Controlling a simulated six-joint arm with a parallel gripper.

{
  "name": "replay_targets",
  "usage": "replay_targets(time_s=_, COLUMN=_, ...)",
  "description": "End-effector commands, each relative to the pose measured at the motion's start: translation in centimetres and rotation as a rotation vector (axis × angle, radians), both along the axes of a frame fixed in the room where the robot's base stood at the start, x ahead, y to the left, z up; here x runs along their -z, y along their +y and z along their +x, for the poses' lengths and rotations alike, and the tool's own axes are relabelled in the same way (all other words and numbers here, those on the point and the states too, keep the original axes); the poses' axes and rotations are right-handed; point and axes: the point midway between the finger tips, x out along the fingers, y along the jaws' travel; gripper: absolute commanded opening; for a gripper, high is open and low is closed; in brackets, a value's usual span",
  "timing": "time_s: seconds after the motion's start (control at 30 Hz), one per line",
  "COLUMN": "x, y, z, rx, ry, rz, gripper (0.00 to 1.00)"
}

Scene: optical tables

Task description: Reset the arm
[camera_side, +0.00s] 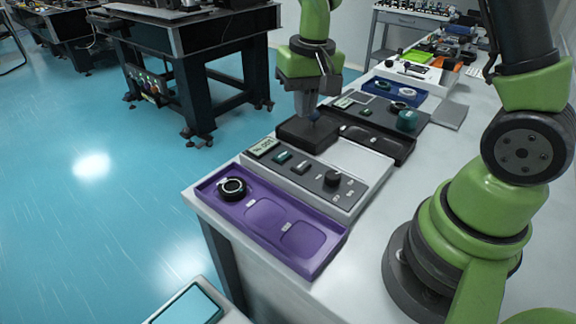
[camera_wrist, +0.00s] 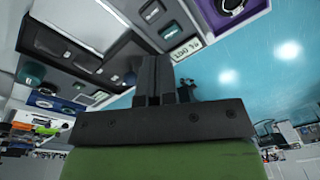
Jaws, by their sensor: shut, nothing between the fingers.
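My gripper (camera_side: 306,110) points down over the far left part of the grey instrument with a display and a dark knob (camera_side: 333,178). Its fingers are together with nothing between them. In the wrist view the closed fingers (camera_wrist: 158,72) stand upright in the middle. The fingertips are close to a dark block on the instrument (camera_side: 308,133); I cannot tell whether they touch it.
A purple tray (camera_side: 262,238) at the table's near edge holds a black ring-shaped part (camera_side: 232,188). Behind the instrument are a dark unit with a teal knob (camera_side: 407,120) and a blue tray (camera_side: 395,92). The white tabletop (camera_side: 405,190) right of the instrument is clear.

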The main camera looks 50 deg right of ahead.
Motion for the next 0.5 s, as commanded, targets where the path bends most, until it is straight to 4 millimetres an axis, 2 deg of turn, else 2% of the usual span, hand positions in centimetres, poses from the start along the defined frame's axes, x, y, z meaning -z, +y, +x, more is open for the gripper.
replay_targets(time_s=0.03, x=-2.2, y=0.5, z=-0.6, rx=-0.008, ry=-0.048, rz=0.003, gripper=0.00)
replay_targets(time_s=0.2, x=-7.8, y=2.3, z=-4.1, rx=-0.039, ry=-0.188, rz=0.027, gripper=0.00)
replay_targets(time_s=0.33, x=-10.9, y=3.5, z=-7.5, rx=-0.068, ry=-0.297, rz=0.049, gripper=0.00)
replay_targets(time_s=0.5, x=-13.2, y=4.8, z=-11.8, rx=-0.108, ry=-0.428, rz=0.080, gripper=0.00)
